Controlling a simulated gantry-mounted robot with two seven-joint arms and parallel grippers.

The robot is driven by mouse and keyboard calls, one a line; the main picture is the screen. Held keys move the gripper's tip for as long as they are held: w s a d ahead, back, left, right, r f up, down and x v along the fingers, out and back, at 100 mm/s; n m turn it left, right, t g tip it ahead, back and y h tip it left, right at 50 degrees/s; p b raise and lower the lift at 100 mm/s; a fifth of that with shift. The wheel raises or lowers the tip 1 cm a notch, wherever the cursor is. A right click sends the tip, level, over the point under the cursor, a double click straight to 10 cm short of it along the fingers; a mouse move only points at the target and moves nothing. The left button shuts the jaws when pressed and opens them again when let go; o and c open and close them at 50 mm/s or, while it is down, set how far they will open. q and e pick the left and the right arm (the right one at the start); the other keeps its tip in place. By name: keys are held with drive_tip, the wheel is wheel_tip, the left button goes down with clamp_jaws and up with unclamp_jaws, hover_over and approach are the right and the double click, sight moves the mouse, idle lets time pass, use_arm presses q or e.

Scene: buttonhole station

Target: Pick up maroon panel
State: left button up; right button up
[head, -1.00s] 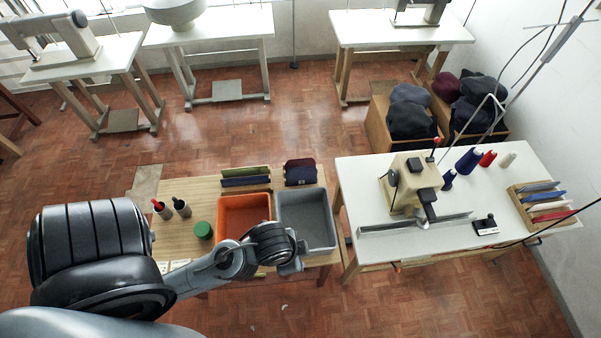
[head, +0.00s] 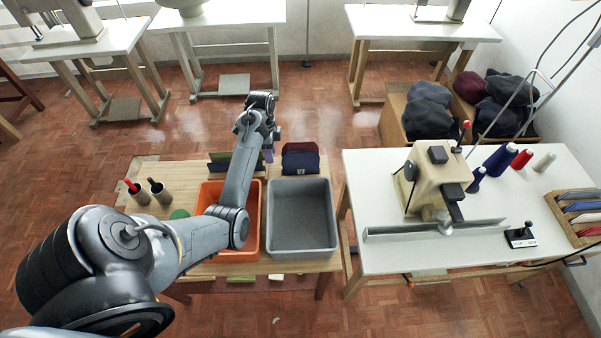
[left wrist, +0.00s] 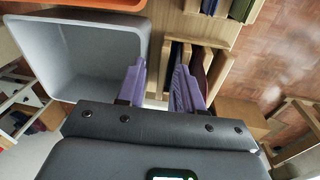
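The maroon panel (head: 300,147) stands in a small rack at the back of the wooden table, behind a navy panel (head: 300,164). In the left wrist view the maroon panel (left wrist: 204,60) shows as a dark red edge in the wooden rack, partly hidden by a finger. My left gripper (head: 267,153) is to the left of this rack in the head view. Its two purple fingers (left wrist: 158,86) are apart, with nothing held between them. My right gripper is not in view.
A grey bin (head: 331,225) and an orange bin (head: 255,247) stand in front of the racks. A rack with olive and navy panels (head: 219,163) is to the left. A white table with a machine (head: 430,178) stands on the right.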

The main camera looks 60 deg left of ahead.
sight(300, 145)
use_arm(q)
drive_tip(key=w+a+r+t+b, duration=0.1)
drive_tip(key=w, duration=0.2)
drive_tip(key=w+a+r+t+b, duration=0.1)
drive_tip(key=w+r+b, duration=0.1)
drive_tip(key=w, duration=0.1)
drive_tip(key=w+a+r+t+b, duration=0.1)
drive_tip(key=w+t+b, duration=0.1)
drive_tip(key=w, duration=0.1)
drive_tip(key=shift+r+n+h, duration=0.3)
drive_tip(key=shift+r+n, duration=0.1)
drive_tip(key=shift+w+d+f, duration=0.1)
drive_tip(key=shift+w+f, duration=0.05)
drive_tip(key=shift+w, duration=0.15)
drive_tip(key=x, duration=0.4)
drive_tip(key=shift+d+b, duration=0.1)
drive_tip(key=shift+b, duration=0.3)
drive_tip(key=shift+b+x, duration=0.3)
drive_tip(key=shift+x, duration=2.5)
drive_tip(key=shift+w, duration=0.1)
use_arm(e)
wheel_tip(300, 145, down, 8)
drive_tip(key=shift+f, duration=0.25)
use_arm(q)
drive_tip(key=shift+f, duration=0.25)
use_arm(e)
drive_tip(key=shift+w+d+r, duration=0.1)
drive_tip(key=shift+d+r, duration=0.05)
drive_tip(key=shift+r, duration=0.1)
